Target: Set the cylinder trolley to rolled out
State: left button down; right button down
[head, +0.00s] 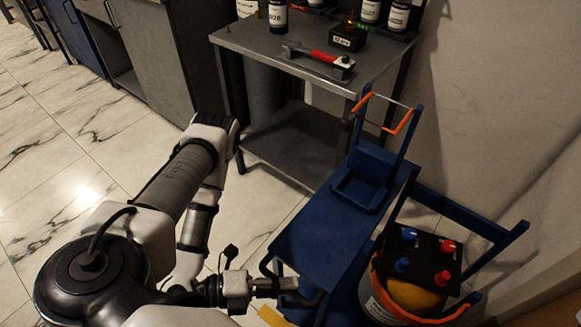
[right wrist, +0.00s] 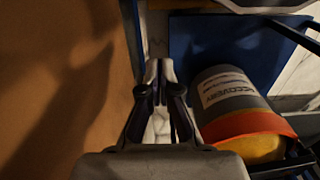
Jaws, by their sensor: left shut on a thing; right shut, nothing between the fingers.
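The blue cylinder trolley (head: 322,241) stands at the lower right of the head view. It has a flat deck, a raised box-like holder and a post with an orange strap (head: 401,124). My left gripper (head: 290,284) is shut on the black bar handle (head: 314,299) at the trolley's near left edge; its fingers partly hide the bar. A grey cylinder with an orange band (head: 376,300) and yellow top stands beside the deck; it also shows in the right wrist view (right wrist: 225,92). My right gripper (right wrist: 160,75) is shut and empty, left of that cylinder.
A grey workbench (head: 270,38) with a red-handled tool (head: 322,58) and several bottles stands behind the trolley. A black panel with red and blue knobs (head: 418,252) sits over the cylinder. A wall closes the right side. Tiled floor (head: 60,130) is clear on the left.

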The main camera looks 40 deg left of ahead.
pick_arm(q)
jog(key=c, duration=1.1)
grip_release()
jog(key=shift+c, duration=0.2)
jog(key=v, duration=1.2)
